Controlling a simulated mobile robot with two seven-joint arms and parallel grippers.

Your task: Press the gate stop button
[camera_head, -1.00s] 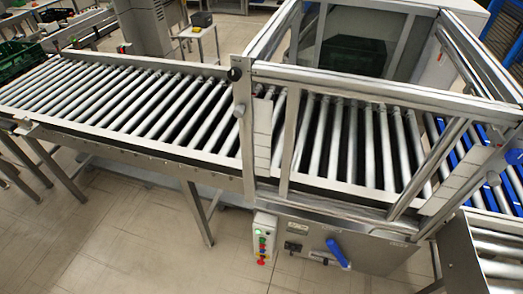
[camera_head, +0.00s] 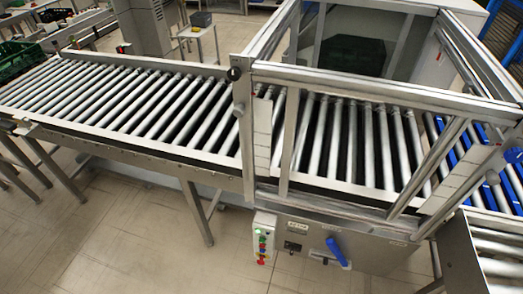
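A white control box (camera_head: 264,238) hangs below the conveyor at the left leg of the metal gate frame. It carries a column of small coloured buttons, with green, yellow and red ones visible. A red button (camera_head: 261,261) sits at the bottom of the column. The labels are too small to read, so I cannot tell which button is the gate stop. Neither of my grippers is in view.
A roller conveyor (camera_head: 120,139) runs from the left into the gate frame (camera_head: 385,92). A blue handle (camera_head: 337,251) sticks out right of the control box. Another roller section (camera_head: 459,255) stands at the lower right. Floor in front is clear.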

